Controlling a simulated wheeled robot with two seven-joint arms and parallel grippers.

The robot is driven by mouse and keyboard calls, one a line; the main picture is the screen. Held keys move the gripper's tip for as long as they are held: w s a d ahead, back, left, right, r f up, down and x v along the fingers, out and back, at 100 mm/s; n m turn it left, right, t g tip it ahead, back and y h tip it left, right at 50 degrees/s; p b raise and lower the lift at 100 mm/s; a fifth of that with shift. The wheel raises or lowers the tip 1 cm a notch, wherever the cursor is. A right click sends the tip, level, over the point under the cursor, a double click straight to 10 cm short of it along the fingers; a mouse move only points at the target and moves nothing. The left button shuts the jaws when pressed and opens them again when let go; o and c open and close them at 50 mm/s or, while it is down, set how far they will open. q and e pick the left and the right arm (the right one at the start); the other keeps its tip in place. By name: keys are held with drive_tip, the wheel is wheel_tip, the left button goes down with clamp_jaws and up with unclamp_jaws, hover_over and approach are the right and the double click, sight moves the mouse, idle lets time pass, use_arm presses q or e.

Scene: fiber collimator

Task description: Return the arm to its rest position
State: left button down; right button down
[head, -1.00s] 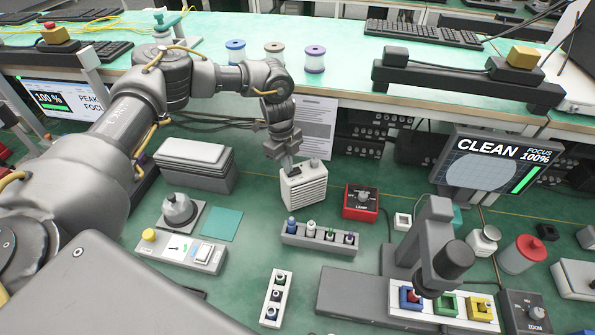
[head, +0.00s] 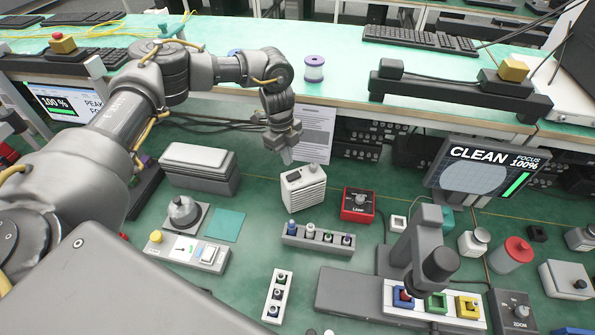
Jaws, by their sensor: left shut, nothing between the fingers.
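My left arm comes in from the left in the head view. My left gripper (head: 286,155) is shut and empty, pointing down. It hangs just above and behind the small white ribbed box (head: 303,190), apart from it as far as I can see. My right gripper is not in view.
A grey rack with several small plugs (head: 318,239), a red lamp box (head: 359,204) and a microscope (head: 425,245) stand on the green bench. A monitor (head: 483,170) reads CLEAN, focus 100%. A grey case (head: 198,168) stands left of the gripper. A shelf with spools (head: 314,69) is behind.

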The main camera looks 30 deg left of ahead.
use_arm(q)
drive_tip(key=shift+r, duration=0.4)
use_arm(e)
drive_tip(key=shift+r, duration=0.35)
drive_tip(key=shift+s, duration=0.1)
